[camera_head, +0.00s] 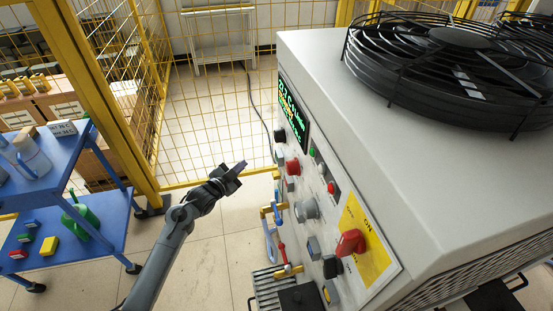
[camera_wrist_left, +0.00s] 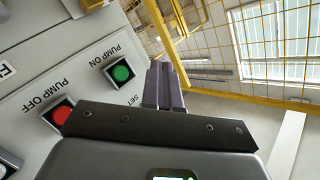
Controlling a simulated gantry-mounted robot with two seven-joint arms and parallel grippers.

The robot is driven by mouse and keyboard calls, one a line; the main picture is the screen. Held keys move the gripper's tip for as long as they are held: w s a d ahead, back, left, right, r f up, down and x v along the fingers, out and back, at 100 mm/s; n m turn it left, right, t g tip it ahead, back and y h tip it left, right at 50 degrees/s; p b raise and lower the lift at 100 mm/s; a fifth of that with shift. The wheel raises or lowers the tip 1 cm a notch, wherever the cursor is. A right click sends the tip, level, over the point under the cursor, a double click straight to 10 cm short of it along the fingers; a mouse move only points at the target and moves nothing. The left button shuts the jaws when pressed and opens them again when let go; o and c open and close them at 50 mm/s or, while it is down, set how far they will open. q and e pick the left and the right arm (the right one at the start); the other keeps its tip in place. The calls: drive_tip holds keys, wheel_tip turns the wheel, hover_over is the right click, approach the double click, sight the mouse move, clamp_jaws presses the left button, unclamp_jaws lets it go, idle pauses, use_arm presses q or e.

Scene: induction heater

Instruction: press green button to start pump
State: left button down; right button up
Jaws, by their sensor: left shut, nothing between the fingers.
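The green button (camera_wrist_left: 121,73), labelled PUMP ON, sits in a square housing on the light panel in the left wrist view. In the head view a small green button (camera_head: 312,152) shows below the green-lit display. The red PUMP OFF button (camera_wrist_left: 61,112) is beside it, and a small red button (camera_head: 331,188) shows in the head view. My left gripper (camera_head: 239,167) is shut and empty, left of the machine's front panel and apart from it. In the wrist view its fingertips (camera_wrist_left: 158,66) appear right of the green button. My right gripper is not in view.
The white machine (camera_head: 330,60) carries black fan guards (camera_head: 455,55) on top. Its panel also has a large red knob (camera_head: 350,243) on a yellow plate. Yellow mesh fencing (camera_head: 160,100) stands behind; a blue cart (camera_head: 95,240) is at left.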

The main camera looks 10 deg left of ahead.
use_arm(q)
drive_tip(key=w+d+b, duration=0.3)
drive_tip(key=w+d, duration=0.1)
drive_tip(key=d, duration=0.3)
drive_tip(key=shift+d+b, duration=0.3)
drive_tip(key=shift+b, duration=0.1)
idle(0.8)
idle(0.8)
drive_tip(key=shift+d, duration=0.2)
drive_tip(key=shift+w+d, duration=0.2)
idle(0.3)
